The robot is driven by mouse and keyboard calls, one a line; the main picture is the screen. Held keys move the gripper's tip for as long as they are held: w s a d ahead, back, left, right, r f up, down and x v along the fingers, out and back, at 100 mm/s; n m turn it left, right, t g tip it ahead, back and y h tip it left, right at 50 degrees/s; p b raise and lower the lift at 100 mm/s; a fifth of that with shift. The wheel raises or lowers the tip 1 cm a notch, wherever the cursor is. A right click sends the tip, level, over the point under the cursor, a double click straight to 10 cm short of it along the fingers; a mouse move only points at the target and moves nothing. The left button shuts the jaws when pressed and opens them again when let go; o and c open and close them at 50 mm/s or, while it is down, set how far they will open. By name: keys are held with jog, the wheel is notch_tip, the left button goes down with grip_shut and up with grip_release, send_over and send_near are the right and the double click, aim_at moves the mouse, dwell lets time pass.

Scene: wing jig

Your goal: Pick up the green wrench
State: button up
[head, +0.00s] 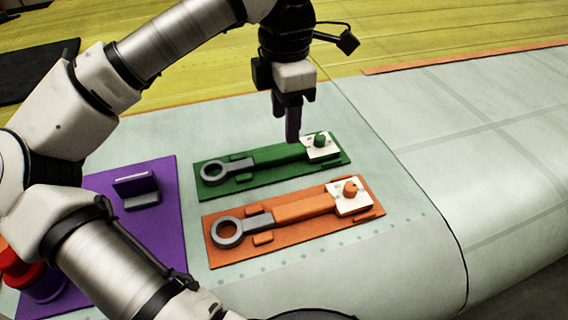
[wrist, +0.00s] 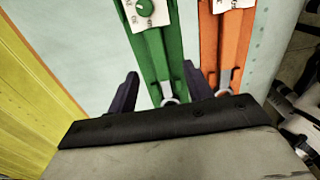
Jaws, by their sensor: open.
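The green wrench (head: 265,157) has a green handle and a grey ring end at the left. It lies on a green board (head: 240,187), and a white card with a green knob (head: 320,141) is at its right end. My gripper (head: 287,122) points down over the handle, with its fingertips appearing close to it. In the wrist view, my gripper (wrist: 160,70) has its two dark fingers apart, with the green wrench (wrist: 167,60) between them in the picture. No contact is visible, and the exact height gap cannot be told.
An orange wrench (head: 302,208) lies on an orange board (head: 235,254) just in front, parallel to the green one. A purple board (head: 160,215) with a purple-grey block (head: 139,190) is at the left. The pale wing surface to the right (head: 450,130) is clear.

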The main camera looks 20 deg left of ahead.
aim_at(284, 151)
notch_tip(284, 151, down, 7)
jog(key=b, duration=0.3)
jog(key=shift+w+a+f, duration=0.15)
grip_shut()
